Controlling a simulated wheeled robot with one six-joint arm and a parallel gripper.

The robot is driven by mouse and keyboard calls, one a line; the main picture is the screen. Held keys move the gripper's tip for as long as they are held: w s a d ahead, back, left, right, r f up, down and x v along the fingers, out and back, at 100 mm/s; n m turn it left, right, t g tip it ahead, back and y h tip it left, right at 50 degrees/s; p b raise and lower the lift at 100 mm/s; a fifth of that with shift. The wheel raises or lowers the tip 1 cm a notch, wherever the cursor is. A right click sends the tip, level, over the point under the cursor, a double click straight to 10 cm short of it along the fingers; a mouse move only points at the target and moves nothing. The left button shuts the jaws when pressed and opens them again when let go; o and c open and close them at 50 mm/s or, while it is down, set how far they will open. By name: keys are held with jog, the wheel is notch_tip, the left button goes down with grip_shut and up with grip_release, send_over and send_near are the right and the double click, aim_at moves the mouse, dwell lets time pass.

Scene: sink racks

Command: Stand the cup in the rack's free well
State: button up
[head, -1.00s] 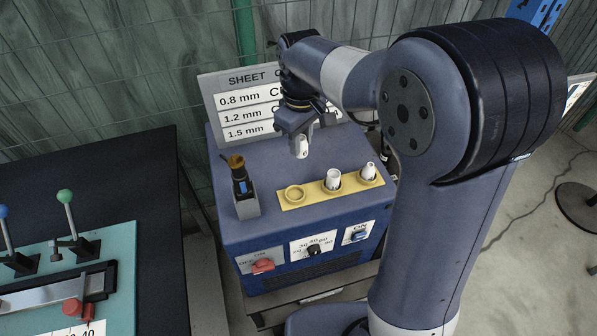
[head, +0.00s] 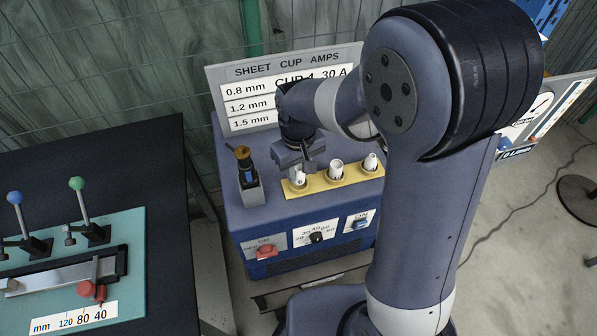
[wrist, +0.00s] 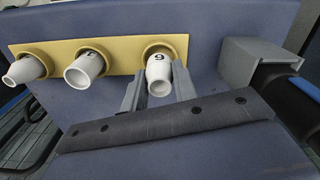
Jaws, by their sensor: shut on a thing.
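The yellow rack (head: 318,184) lies on top of the blue machine and has three wells in a row. A white cup (head: 299,181) with a dark numeral is between the fingers of my gripper (head: 301,171), at the leftmost well. In the wrist view my gripper (wrist: 157,88) has a finger on each side of this cup (wrist: 159,76). The cup is lined up with the well's ring (wrist: 163,47); I cannot tell whether its end is fully seated. The other two wells hold a middle white cup (head: 335,171) and a right white cup (head: 370,163).
A torch in a grey holder (head: 250,194) stands close to the left of the rack. A sign (head: 258,97) rises behind the machine. A red switch (head: 266,251) and knobs are on the front. A black table with a teal jig (head: 133,240) is at left.

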aim_at(298, 167)
jog(key=shift+f, duration=1)
jog(key=shift+f, duration=0.15)
jog(key=o, duration=1)
jog(key=shift+o, duration=0.2)
notch_tip(298, 167, up, 12)
jog(key=shift+r, duration=0.2)
